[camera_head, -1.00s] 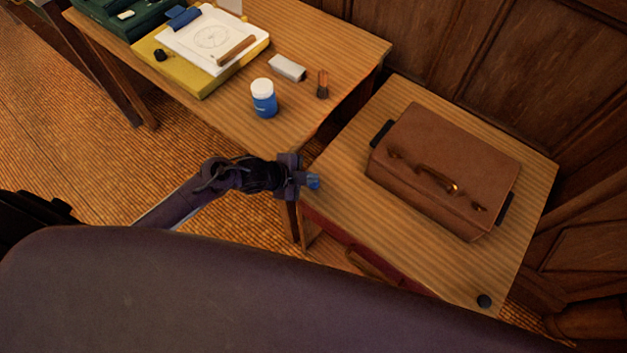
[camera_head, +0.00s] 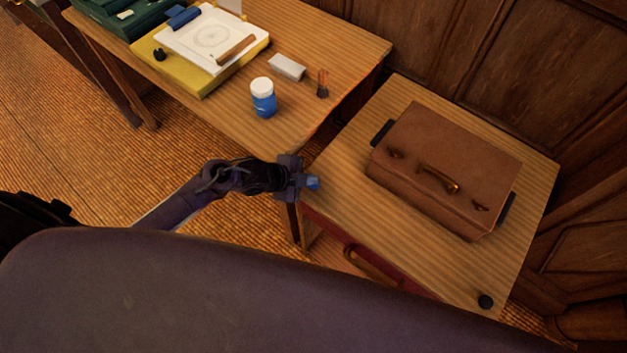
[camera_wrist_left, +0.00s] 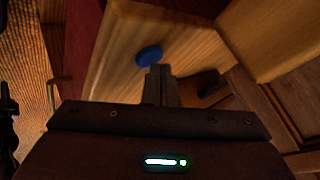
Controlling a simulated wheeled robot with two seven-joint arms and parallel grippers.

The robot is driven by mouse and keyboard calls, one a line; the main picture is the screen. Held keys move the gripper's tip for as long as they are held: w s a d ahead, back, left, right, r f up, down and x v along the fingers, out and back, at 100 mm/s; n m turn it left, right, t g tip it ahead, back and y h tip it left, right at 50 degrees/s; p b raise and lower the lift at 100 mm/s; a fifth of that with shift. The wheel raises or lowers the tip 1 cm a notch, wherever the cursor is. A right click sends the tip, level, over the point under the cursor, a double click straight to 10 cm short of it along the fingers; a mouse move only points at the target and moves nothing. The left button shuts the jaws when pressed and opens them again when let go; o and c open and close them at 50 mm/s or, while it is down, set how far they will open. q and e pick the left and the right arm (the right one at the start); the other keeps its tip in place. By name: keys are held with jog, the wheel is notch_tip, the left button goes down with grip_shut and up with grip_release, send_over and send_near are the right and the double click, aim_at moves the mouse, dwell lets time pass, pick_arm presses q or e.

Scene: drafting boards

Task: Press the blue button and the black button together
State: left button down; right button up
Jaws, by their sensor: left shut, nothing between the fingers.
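The blue button (camera_head: 314,183) is a round blue disc at the left corner of the side table's top, and it also shows in the left wrist view (camera_wrist_left: 149,55). My left gripper (camera_head: 303,181) is shut and empty, with its fingertips right beside the blue button. In the left wrist view the closed fingertips (camera_wrist_left: 160,70) overlap the button's lower edge; I cannot tell whether they touch it. The black button (camera_head: 485,302) is a small round disc at the table's near right corner, with no gripper at it. My right gripper is not in view.
A brown leather case (camera_head: 445,165) fills the middle of the side table (camera_head: 400,255). The strip of tabletop between the case and the near edge is clear. The bigger desk (camera_head: 335,40) at upper left holds a blue-and-white jar (camera_head: 263,100), a drawing board and small items.

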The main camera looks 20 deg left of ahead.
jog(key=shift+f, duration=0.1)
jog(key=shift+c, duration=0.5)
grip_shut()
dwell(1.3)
